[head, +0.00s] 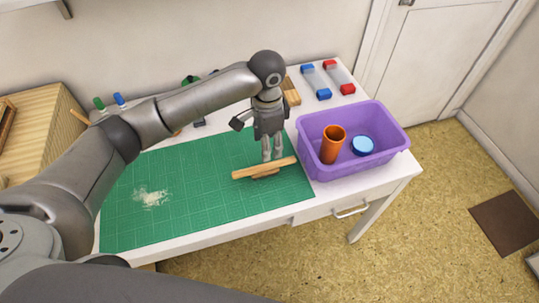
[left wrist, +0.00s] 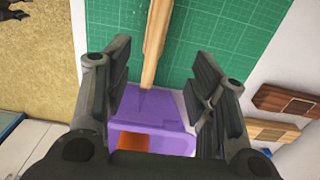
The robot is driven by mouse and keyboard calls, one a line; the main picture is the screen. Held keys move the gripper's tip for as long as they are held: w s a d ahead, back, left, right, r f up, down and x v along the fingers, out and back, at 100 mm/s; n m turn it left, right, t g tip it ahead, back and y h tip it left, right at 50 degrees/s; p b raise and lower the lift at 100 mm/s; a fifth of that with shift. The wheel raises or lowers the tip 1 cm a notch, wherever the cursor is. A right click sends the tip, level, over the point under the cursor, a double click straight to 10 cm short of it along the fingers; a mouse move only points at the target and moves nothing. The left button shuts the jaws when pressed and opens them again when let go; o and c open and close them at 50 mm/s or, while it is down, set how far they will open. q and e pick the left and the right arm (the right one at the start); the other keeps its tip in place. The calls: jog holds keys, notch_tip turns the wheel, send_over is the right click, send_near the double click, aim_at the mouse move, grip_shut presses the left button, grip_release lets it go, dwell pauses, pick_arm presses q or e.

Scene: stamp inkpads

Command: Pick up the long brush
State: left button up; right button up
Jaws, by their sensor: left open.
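A long wooden piece, which looks like the long brush (head: 246,173), lies across the right front part of the green cutting mat (head: 200,210). A shorter wooden part shows against its near side; I cannot see any bristles. My left gripper (head: 271,157) points down just above and behind its middle. In the left wrist view my left gripper (left wrist: 163,72) is open and empty. The brush's wooden handle (left wrist: 155,42) comes down from the top of that view, with its end between the two fingers. Whether they touch it is unclear. My right gripper is not in view.
A purple bin (head: 355,172) holding an orange cup (head: 333,145) and a blue round item (head: 363,146) stands close to the right. Clear bottles with blue and red caps (head: 338,76) and wooden pieces (head: 292,92) lie behind. Pale powder (head: 151,198) marks the mat's left.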

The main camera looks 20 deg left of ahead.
pick_arm(q)
send_over(268, 165)
jog(key=f, duration=0.4)
jog(key=shift+s+a, duration=0.15)
jog(key=shift+s, duration=0.2)
jog(key=shift+w+f, duration=0.15)
jog(key=shift+f, duration=0.2)
notch_tip(268, 165, down, 4)
jog(key=shift+w+f+p, duration=0.15)
jog(key=shift+f+p, duration=0.1)
jog(key=shift+p, duration=0.25)
jog(key=shift+f, duration=0.3)
jog(key=shift+c, duration=2.8)
jog(key=c, duration=0.4)
grip_shut()
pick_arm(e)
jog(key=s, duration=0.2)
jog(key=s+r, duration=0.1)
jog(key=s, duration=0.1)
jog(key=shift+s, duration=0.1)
